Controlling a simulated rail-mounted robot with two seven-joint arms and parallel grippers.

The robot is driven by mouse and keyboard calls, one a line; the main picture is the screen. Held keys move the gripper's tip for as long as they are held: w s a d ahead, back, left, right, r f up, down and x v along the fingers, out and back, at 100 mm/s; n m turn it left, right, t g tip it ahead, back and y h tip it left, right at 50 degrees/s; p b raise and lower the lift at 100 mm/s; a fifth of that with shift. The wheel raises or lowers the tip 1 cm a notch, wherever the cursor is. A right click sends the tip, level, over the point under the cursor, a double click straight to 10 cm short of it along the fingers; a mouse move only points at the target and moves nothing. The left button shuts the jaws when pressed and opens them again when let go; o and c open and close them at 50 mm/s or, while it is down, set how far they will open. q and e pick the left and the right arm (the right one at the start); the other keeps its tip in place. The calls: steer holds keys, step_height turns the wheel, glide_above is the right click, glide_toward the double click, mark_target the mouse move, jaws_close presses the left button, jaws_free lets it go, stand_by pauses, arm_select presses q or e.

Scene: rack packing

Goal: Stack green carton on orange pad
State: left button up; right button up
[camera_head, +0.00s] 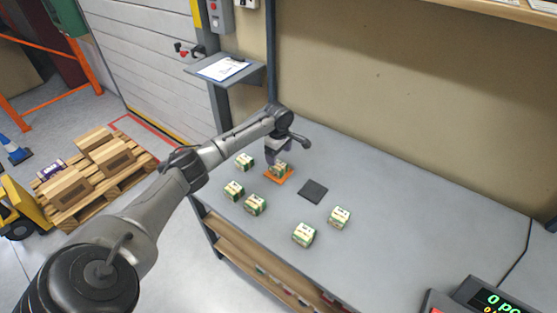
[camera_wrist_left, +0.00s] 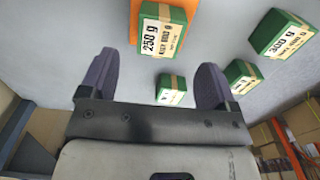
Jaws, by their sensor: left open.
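A green carton (camera_head: 280,170) with a pale label and tan tape sits on the orange pad (camera_head: 280,179) on the grey bench. In the left wrist view the carton (camera_wrist_left: 163,28) reads 250 g, with the orange pad (camera_wrist_left: 186,7) partly showing behind it. My left gripper (camera_head: 272,157) is beside and just above this carton. In the left wrist view the fingers (camera_wrist_left: 157,62) are spread, with the carton just beyond their tips and nothing gripped. Other green cartons stand nearby: one behind left (camera_head: 244,161), two in front left (camera_head: 234,190) (camera_head: 255,205). My right gripper is not seen.
A dark square pad (camera_head: 312,191) lies empty right of the orange pad. Two more green cartons (camera_head: 304,235) (camera_head: 339,217) stand toward the front. A wall shelf with a clipboard (camera_head: 223,69) is behind. The bench's right side is mostly clear up to a display (camera_head: 490,300).

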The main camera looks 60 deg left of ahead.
mark_target(279, 165)
arm_select(q)
steer(key=shift+r+p, duration=0.5)
steer(key=shift+r, duration=2.4)
